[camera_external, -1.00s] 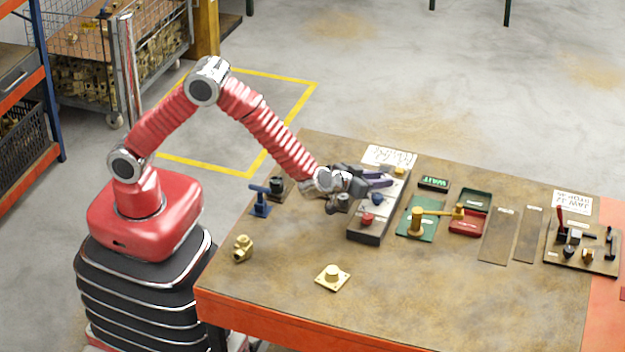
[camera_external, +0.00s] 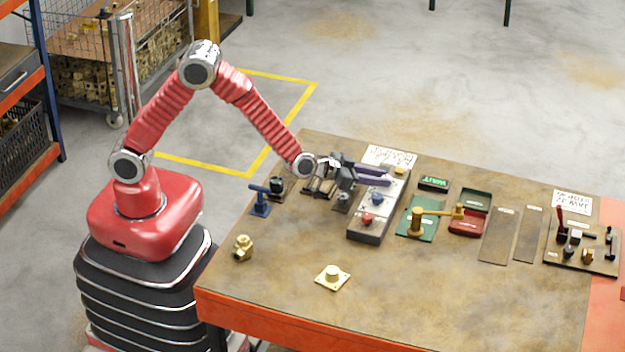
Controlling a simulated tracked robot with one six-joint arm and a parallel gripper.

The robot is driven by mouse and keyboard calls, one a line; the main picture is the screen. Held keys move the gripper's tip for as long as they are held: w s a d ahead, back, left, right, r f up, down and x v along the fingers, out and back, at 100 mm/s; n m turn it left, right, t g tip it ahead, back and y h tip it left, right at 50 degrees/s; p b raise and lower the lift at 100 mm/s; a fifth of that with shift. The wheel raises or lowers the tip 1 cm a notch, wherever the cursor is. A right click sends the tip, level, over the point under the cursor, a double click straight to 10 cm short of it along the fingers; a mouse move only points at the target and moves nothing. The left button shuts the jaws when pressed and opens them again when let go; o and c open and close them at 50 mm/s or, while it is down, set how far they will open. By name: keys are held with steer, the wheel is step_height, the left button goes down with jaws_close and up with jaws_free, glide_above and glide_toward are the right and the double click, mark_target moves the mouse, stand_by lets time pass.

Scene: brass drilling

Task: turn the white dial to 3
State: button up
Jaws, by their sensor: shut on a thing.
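A grey control panel (camera_external: 364,236) on the bench carries a row of coloured knobs. The red knob (camera_external: 367,218) is nearest, then the blue knob (camera_external: 377,198), with a yellow knob (camera_external: 400,170) at the far end. My gripper (camera_external: 388,176) reaches in from the left, its purple fingers over the panel between the blue and yellow knobs. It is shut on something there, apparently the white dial. The fingers hide the dial, so its pointer and number cannot be read.
A white handwritten card (camera_external: 388,156) lies behind the panel. A small display (camera_external: 434,184) with green letters and a green plate (camera_external: 418,232) with a brass valve are to the right. A blue fixture (camera_external: 260,204) stands left.

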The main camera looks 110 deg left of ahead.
steer(key=shift+a+r+m+t+h, duration=0.15)
steer(key=shift+m+t+h, duration=0.35)
steer(key=shift+m, duration=0.1)
stand_by(0.3)
steer(key=o, duration=1)
steer(key=shift+o, duration=0.2)
steer(key=shift+s, duration=0.1)
steer(key=v, duration=1.3)
steer(key=shift+s, duration=0.25)
steer(key=shift+r, duration=0.1)
